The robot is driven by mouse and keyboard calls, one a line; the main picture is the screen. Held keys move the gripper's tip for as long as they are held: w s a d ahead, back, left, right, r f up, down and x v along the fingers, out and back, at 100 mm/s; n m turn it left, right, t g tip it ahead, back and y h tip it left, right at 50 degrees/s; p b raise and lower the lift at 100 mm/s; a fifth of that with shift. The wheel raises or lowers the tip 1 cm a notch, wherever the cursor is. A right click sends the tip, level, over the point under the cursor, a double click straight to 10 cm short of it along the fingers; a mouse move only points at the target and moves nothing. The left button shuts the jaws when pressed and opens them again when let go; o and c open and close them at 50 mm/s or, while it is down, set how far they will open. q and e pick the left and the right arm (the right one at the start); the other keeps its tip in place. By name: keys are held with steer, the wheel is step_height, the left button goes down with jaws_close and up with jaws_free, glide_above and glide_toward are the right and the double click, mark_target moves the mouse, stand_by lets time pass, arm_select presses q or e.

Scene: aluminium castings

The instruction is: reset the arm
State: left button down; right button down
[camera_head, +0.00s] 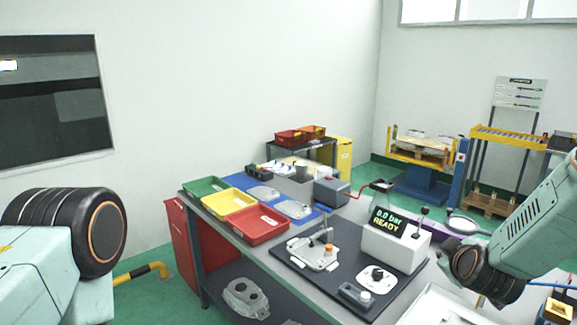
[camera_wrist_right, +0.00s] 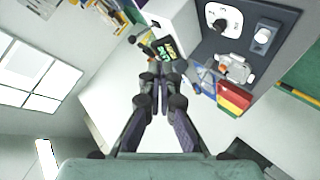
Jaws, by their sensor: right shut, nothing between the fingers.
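My right arm (camera_head: 535,225) comes in from the right edge in the head view, raised beside the right end of the workbench, with its dark wrist end (camera_head: 478,272) near the display box. In the right wrist view my right gripper (camera_wrist_right: 160,82) has its fingers together with nothing between them. It is in the air, apart from the bench. My left arm shows only as a pale link and a black joint (camera_head: 75,230) at the lower left; its gripper is out of view.
The workbench holds green, yellow and red trays (camera_head: 258,224), a casting on a dark mat (camera_head: 314,252), and a display box (camera_head: 396,243) reading "0.0 bar READY". Green floor lies beyond the bench.

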steer(key=s+a+f+m+g+y+b, duration=0.1)
steer(key=s+a+f+m+g+b, duration=0.25)
steer(key=s+f, duration=0.7)
steer(key=s+a+f+m+g+y+b, duration=0.25)
steer(key=s+a+f+b, duration=0.2)
steer(key=s+f, duration=0.65)
steer(key=s+a+f+g+b, duration=0.2)
steer(key=s+f+b, duration=0.2)
steer(key=s+f, duration=0.6)
steer(key=s+a+f+g+b, duration=0.2)
steer(key=s+f+b, duration=0.3)
steer(key=s+f, duration=0.6)
steer(key=shift+f+g, duration=0.15)
steer(key=shift+g, duration=0.65)
steer(key=shift+s+d+m, duration=0.1)
steer(key=shift+d+m, duration=0.05)
steer(key=shift+m, duration=0.15)
